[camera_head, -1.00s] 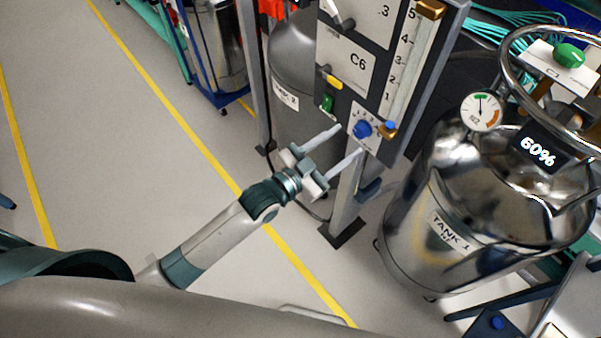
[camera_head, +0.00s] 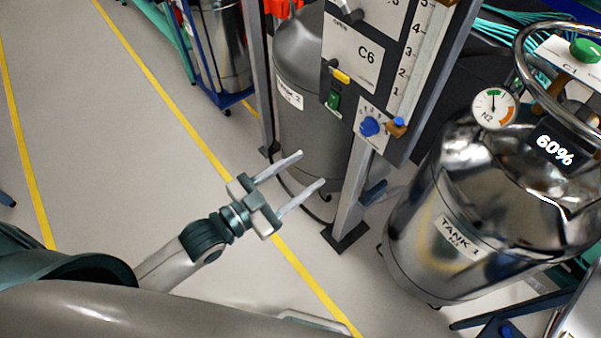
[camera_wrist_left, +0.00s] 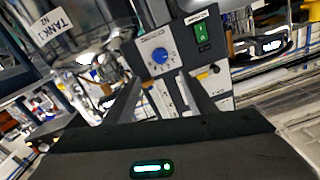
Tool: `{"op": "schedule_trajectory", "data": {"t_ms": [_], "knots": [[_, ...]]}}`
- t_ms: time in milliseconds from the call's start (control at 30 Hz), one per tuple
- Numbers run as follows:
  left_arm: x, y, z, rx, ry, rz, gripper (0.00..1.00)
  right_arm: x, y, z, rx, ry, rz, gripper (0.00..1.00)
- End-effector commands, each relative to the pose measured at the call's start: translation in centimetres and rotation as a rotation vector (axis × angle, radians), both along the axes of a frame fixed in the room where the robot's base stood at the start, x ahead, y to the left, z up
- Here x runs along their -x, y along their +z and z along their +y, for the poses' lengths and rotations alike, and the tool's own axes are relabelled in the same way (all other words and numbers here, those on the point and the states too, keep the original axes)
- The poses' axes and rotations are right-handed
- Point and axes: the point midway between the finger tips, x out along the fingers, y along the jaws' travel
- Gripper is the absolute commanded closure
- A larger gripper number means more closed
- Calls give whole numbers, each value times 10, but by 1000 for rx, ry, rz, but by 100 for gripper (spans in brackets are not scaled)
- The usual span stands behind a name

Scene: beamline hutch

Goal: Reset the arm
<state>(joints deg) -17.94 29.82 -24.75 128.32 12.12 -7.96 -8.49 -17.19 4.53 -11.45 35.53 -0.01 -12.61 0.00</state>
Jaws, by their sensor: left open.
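My left gripper (camera_head: 312,170) is open and empty in the head view. Its two pale fingers are spread and point up and right. The panel carries a blue knob (camera_head: 369,126), a green switch (camera_head: 333,99) and a yellow lever (camera_head: 341,76). In the left wrist view the blue knob (camera_wrist_left: 159,57) and the green switch (camera_wrist_left: 201,32) show beyond the dark gripper body. My right gripper is not in view.
A shiny tank labelled TANK 1 (camera_head: 455,236) stands at the right, with a gauge (camera_head: 494,108) and a 60% display (camera_head: 554,148). A grey tank (camera_head: 303,110) stands behind the panel's post (camera_head: 353,195). The floor (camera_head: 120,150) at left is open, crossed by yellow lines.

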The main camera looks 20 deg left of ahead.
Motion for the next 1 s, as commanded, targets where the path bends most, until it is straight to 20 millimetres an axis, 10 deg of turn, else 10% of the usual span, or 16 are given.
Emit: {"op": "schedule_trajectory", "data": {"t_ms": [633,767,1000], "knots": [[-5,-15,4,-11,16,22,50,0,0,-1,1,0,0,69],[-15,-51,14,-38,53,75,50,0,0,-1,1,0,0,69],[-29,-175,53,-119,172,265,50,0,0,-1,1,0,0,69]]}}
